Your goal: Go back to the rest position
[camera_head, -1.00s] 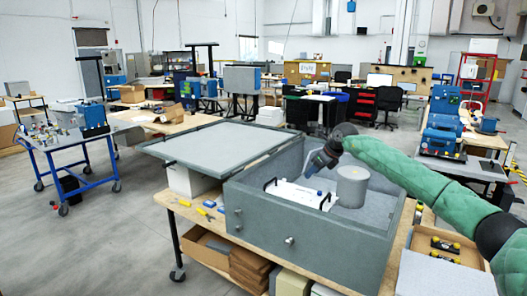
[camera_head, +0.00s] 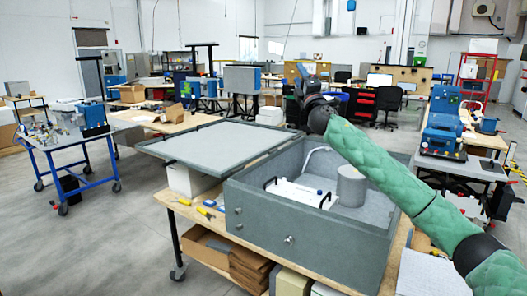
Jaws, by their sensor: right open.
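My right arm, in a green sleeve, reaches in from the right. My right gripper (camera_head: 299,75) is raised above and behind the grey analyser case, small and dark against the background. It is open, and I see nothing held in it. The open grey case (camera_head: 300,235) stands on the wooden table. Inside it are a white module (camera_head: 297,193) with black handles and a grey cylinder (camera_head: 351,186). The case lid (camera_head: 215,145) lies flat to the left. My left gripper is not in view.
The wooden table (camera_head: 183,208) holds small yellow tools (camera_head: 206,212) near its front left edge. Cardboard boxes (camera_head: 205,247) lie on the shelf below. A blue cart (camera_head: 78,145) stands at the left. Blue machines (camera_head: 442,122) stand on a bench at the right. The floor at left is open.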

